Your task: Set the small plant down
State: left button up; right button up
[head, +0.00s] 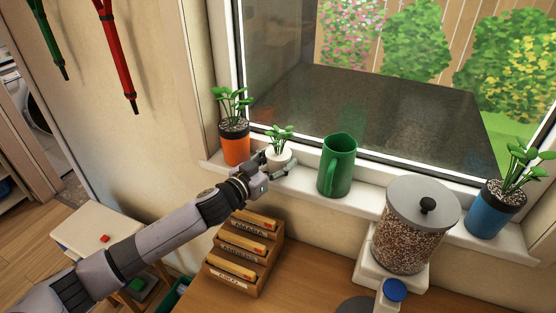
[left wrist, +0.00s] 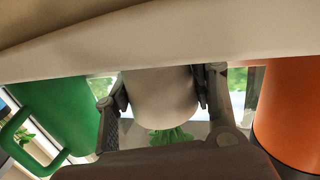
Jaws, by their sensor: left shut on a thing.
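The small plant (head: 280,145) has green leaves and a white pot, and it is at the window sill (head: 305,182), between an orange pot and a green jug. My left gripper (head: 277,168) reaches it from the front and is shut on the white pot. In the left wrist view the pot (left wrist: 160,98) sits between the two fingers, with its leaves (left wrist: 170,136) low in the picture, so this view looks upside down. I cannot tell whether the pot's base touches the sill. My right gripper is not in view.
The orange pot (head: 235,148) stands close on the left and the green jug (head: 337,165) on the right. Farther right are a lidded jar (head: 408,235) and a blue pot (head: 488,212). A wooden rack (head: 238,262) stands below the sill.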

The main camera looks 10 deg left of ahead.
pick_arm(q)
jog(key=shift+r, duration=0.1)
jog(key=o, duration=1.2)
jog(key=shift+f, duration=0.2)
jog(key=shift+o, duration=0.2)
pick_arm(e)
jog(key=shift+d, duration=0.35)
pick_arm(q)
jog(key=shift+r, duration=0.1)
jog(key=shift+s+a, duration=0.1)
jog(key=shift+s, duration=0.05)
jog(key=b+v, duration=0.3)
jog(key=v, duration=0.8)
jog(key=shift+s, duration=0.35)
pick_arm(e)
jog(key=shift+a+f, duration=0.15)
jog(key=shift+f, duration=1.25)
pick_arm(q)
jog(key=shift+a+r, duration=0.1)
jog(key=shift+a, duration=0.05)
